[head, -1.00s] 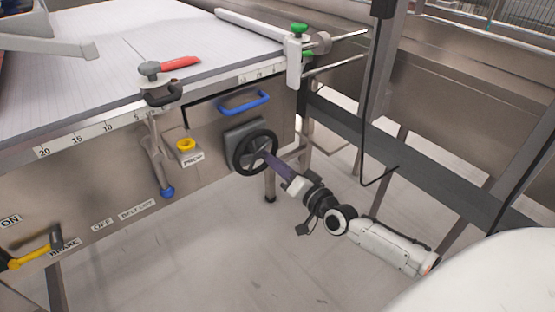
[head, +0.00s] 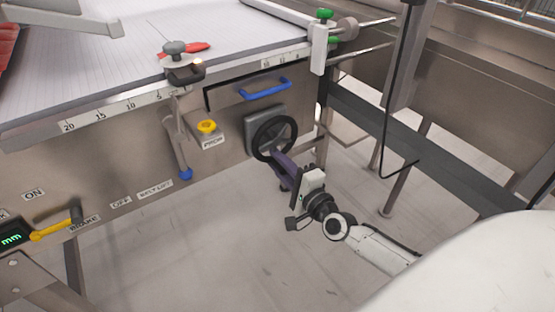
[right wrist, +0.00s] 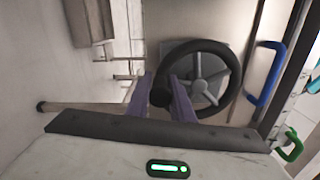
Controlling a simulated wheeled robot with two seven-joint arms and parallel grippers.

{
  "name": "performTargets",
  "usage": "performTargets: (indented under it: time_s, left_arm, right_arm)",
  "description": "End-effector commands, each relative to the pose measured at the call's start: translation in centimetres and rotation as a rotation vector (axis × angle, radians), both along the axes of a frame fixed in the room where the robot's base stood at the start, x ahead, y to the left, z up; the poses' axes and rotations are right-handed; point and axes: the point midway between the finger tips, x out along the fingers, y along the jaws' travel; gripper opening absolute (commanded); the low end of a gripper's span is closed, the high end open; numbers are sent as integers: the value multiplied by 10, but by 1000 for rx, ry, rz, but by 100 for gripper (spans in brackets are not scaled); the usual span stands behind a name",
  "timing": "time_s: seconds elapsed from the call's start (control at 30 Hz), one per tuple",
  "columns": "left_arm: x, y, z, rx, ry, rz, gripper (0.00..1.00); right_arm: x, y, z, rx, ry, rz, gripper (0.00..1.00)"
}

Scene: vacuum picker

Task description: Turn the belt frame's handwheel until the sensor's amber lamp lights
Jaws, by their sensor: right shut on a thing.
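The black handwheel (head: 290,130) is mounted on a grey plate on the belt frame's side panel. My right gripper (head: 277,155) reaches it from below and is shut on the wheel's crank knob, at the bottom of the rim. In the right wrist view, the handwheel (right wrist: 236,75) shows with its grey spokes, and the dark knob (right wrist: 160,92) lies between the purple fingers. A grey and black device (head: 183,70), possibly the sensor, sits at the belt's edge. A small pale spot shows on it; I cannot tell whether it is a lit amber lamp. My left gripper is out of view.
A blue handle (head: 265,89) is just above the handwheel. A yellow knob (head: 207,126) and a blue-tipped lever (head: 182,155) are to its left. A yellow brake lever (head: 52,231) is at lower left. Frame legs (head: 400,185) stand to the right.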

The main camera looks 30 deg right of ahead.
Motion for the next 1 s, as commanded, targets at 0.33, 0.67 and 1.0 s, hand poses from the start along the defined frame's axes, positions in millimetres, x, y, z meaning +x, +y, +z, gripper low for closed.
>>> performTargets:
  time_s: [0.33,0.67,1.0]
  left_arm:
    - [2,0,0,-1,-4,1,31]
    - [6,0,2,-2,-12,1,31]
    - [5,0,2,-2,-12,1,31]
  right_arm:
    - [0,10,1,165,2,-1,0]
    - [0,12,1,203,2,0,0]
    - [0,12,1,202,2,0,31]
